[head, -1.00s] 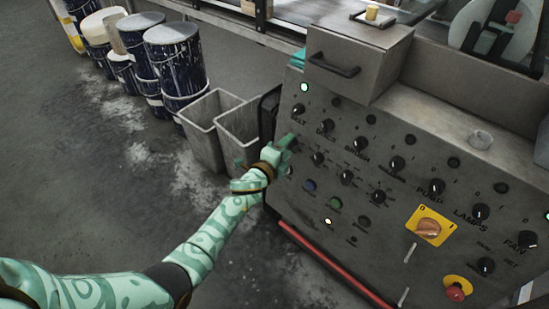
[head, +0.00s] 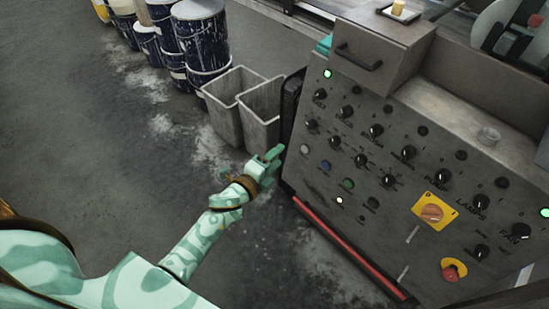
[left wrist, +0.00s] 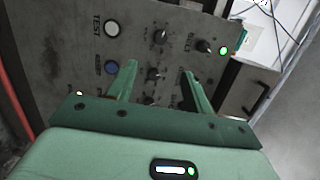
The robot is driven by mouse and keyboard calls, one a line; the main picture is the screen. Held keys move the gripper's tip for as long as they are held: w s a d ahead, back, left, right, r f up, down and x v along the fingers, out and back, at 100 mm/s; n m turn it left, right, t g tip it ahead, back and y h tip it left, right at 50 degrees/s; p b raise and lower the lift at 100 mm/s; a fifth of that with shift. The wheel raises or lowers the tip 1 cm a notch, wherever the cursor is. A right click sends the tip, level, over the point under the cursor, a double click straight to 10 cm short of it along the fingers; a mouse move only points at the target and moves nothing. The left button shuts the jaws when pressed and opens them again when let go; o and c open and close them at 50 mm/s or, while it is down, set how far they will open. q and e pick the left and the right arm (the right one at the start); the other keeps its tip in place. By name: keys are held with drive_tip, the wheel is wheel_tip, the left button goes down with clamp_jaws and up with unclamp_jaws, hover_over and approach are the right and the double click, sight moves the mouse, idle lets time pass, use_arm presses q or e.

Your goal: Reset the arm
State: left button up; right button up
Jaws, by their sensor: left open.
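My left arm, pale green with darker swirls, reaches up from the lower left in the head view. Its gripper (head: 272,158) is in front of the left edge of the grey control panel (head: 400,215), apart from it and over the floor. In the left wrist view the two green fingers (left wrist: 157,88) are spread with nothing between them, and the panel's knobs and buttons show beyond. A white button (left wrist: 112,28) marked TEST and a blue button (left wrist: 111,67) show there. My right gripper is not in view.
The panel carries rows of black knobs, an orange rotary switch (head: 432,213) on a yellow plate and a red stop button (head: 451,273). A red rail (head: 345,250) runs along its foot. Two grey bins (head: 262,112) and paint-splashed drums (head: 203,40) stand behind. The floor at left is clear.

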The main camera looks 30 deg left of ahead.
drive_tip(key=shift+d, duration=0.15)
use_arm(q)
drive_tip(key=s+a+f+n+g+y+p, duration=0.3)
drive_tip(key=s+f+n+g, duration=0.8)
drive_tip(key=s+f, duration=1.1)
drive_tip(key=s+f+n+g+p, duration=0.3)
drive_tip(key=s+n+g+p, duration=0.2)
drive_tip(key=s, duration=2.8)
drive_tip(key=shift+s+d+f+n+g+p, duration=0.15)
drive_tip(key=shift+s+n+g+p, duration=0.2)
drive_tip(key=shift+p, duration=0.2)
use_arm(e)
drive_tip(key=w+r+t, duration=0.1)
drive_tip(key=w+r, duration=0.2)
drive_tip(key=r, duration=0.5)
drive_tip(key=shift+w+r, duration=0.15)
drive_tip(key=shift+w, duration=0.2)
